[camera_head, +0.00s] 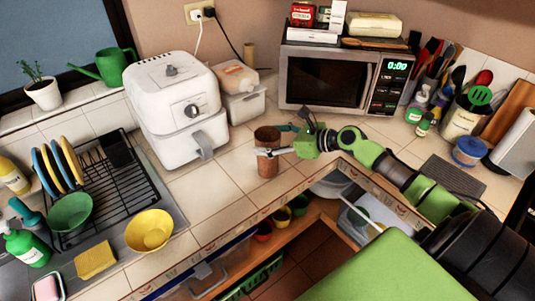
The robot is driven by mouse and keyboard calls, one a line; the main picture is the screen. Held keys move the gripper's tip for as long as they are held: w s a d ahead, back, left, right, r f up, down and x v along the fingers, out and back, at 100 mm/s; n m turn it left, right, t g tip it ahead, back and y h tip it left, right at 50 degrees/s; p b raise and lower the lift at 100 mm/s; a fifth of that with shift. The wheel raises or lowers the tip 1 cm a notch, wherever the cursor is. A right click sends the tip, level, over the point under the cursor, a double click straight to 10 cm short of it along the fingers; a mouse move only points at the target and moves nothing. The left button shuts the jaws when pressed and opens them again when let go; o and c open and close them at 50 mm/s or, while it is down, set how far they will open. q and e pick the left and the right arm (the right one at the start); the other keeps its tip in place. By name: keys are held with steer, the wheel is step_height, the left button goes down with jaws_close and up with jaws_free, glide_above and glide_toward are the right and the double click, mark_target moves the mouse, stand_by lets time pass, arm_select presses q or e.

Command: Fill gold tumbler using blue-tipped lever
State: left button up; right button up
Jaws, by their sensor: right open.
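A copper-brown cylindrical tumbler (267,167) stands upright on the tiled counter, near its front edge. It is the only thing in view that could be the gold tumbler. My right gripper (271,141) reaches in from the right at the tumbler's upper part. Its fingers are open, one on the near side and one toward the far side. I cannot tell whether they touch it. No blue-tipped lever can be made out. My left gripper is not in view.
A white air fryer (173,100) stands behind left of the tumbler, and a microwave (325,82) at the back. A dish rack (105,185) and yellow bowl (149,231) are at left. Below the counter edge, an open shelf (260,255) holds small bowls. Bare tiles surround the tumbler.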

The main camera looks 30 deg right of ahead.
steer(key=shift+w+a+f, duration=0.2)
steer(key=shift+w+f, duration=0.05)
steer(key=shift+w, duration=0.2)
steer(key=c, duration=1.6)
steer(key=shift+r, duration=0.1)
steer(key=c, duration=0.5)
